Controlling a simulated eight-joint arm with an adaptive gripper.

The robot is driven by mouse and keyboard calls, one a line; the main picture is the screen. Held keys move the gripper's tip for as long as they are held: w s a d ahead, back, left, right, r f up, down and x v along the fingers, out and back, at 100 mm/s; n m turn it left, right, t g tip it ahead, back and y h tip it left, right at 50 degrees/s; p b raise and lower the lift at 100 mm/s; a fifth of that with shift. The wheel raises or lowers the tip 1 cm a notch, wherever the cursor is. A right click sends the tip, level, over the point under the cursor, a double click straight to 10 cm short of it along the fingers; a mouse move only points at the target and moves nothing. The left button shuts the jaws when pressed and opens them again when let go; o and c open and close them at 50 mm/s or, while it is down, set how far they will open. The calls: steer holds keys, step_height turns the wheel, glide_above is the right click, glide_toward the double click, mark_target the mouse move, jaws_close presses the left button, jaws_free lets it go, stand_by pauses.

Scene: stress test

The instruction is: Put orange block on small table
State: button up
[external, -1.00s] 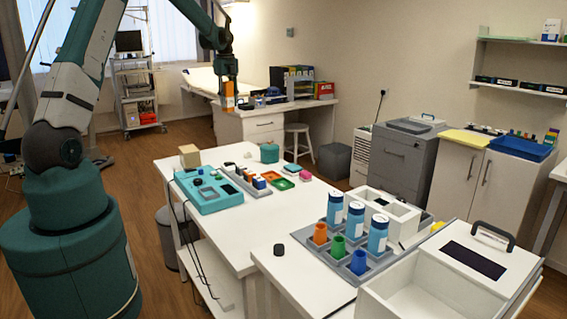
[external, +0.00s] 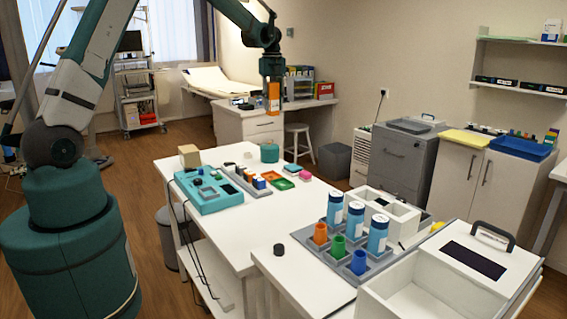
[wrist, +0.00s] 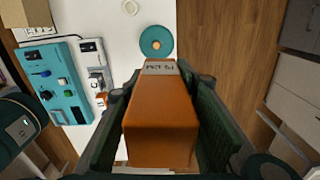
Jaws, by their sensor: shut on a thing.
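My gripper (external: 272,84) is shut on the orange block (external: 273,98) and holds it upright in the air, above the far end of the white table (external: 222,236). In the wrist view the orange block (wrist: 160,120) sits between the two dark green finger pads, with a grey labelled band at its far end. Below it, a round teal object (wrist: 156,42) lies on the white table top. I cannot tell which surface is the small table.
A teal device (external: 208,194), a beige block (external: 189,155) and small coloured trays (external: 282,184) stand on the white table. A nearer table holds a rack with blue-capped bottles (external: 378,233) and a white box (external: 430,285). A stool (external: 298,135) stands behind.

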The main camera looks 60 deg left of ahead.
steer(key=w+d+m+p, duration=0.2)
steer(key=d+m, duration=0.7)
steer(key=d, duration=4.8)
steer(key=s+d+m, duration=0.2)
steer(key=s+d, duration=0.5)
steer(key=d, duration=0.7)
steer(key=s+d+m, duration=0.2)
steer(key=s+d, duration=0.5)
steer(key=d, duration=0.7)
steer(key=s+d+m+p, duration=0.1)
steer(key=s+d+m, duration=0.3)
steer(key=s+d, duration=1.2)
steer(key=shift+s+d+f, duration=0.1)
steer(key=shift+s+f, duration=0.1)
steer(key=shift+f, duration=0.6)
steer(key=shift+s+a+f, duration=0.1)
steer(key=shift+s+f, duration=0.05)
steer(key=shift+f, duration=0.7)
steer(key=shift+s+d+f, duration=0.1)
steer(key=shift+s+f, duration=0.1)
steer(key=shift+f, duration=0.6)
steer(key=shift+f, duration=0.15)
steer(key=shift+f, duration=3)
